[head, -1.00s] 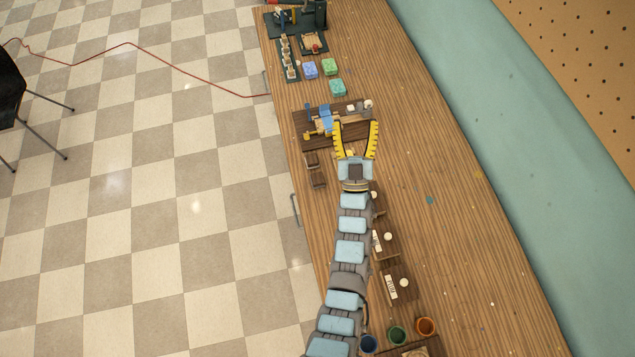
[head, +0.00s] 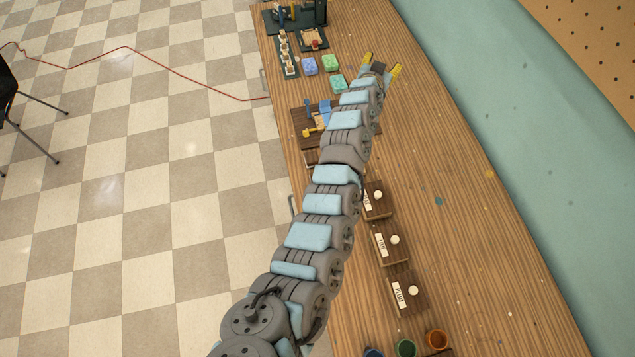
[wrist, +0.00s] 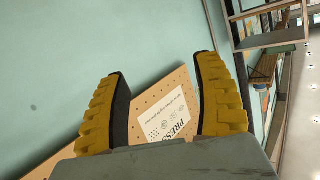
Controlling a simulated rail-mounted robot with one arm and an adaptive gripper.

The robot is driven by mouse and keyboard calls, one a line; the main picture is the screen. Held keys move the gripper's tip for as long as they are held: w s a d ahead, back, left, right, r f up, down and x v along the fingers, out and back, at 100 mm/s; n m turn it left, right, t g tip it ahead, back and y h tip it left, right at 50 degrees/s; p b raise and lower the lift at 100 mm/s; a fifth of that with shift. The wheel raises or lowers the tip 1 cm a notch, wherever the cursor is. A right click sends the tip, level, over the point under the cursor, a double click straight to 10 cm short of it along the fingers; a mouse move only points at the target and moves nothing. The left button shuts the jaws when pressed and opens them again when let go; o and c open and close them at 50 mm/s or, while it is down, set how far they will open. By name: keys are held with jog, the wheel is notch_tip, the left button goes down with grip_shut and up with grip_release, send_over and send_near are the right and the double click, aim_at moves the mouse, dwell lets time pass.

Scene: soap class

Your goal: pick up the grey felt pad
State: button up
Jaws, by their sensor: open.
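I cannot make out a grey felt pad in either view; my arm hides part of the table. My gripper (head: 381,66) is open above the far part of the wooden table (head: 430,160), to the right of the soap-like blocks. In the wrist view its two yellow ridged fingers (wrist: 160,70) are spread apart with nothing held between them. They point toward the teal wall (wrist: 60,60) and a pegboard (wrist: 150,97) with a printed sign (wrist: 166,122).
Purple (head: 309,66), green (head: 330,62) and teal (head: 338,83) blocks lie left of my gripper. A dark board with tools (head: 308,131) lies partly under my arm. Small labelled wooden stands (head: 397,262) and pots (head: 437,339) are nearer. The table's right side is mostly clear.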

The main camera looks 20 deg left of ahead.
jog(key=s+a+f+m+g+b, duration=0.3)
jog(key=s+f+g, duration=0.15)
jog(key=s, duration=0.35)
jog(key=s+a+f+m+g+b, duration=0.35)
jog(key=s+g, duration=0.25)
jog(key=s, duration=0.3)
jog(key=s+a+f+m+g+b, duration=0.25)
jog(key=s+f+g, duration=0.25)
jog(key=s, duration=0.3)
jog(key=shift+t, duration=0.25)
jog(key=f, duration=0.5)
jog(key=f+b, duration=0.1)
jog(key=f, duration=0.5)
jog(key=f+b, duration=0.1)
jog(key=f, duration=0.4)
jog(key=shift+w+d+f, duration=0.1)
jog(key=shift+d+f, duration=0.15)
jog(key=shift+d, duration=0.15)
jog(key=c, duration=1.1)
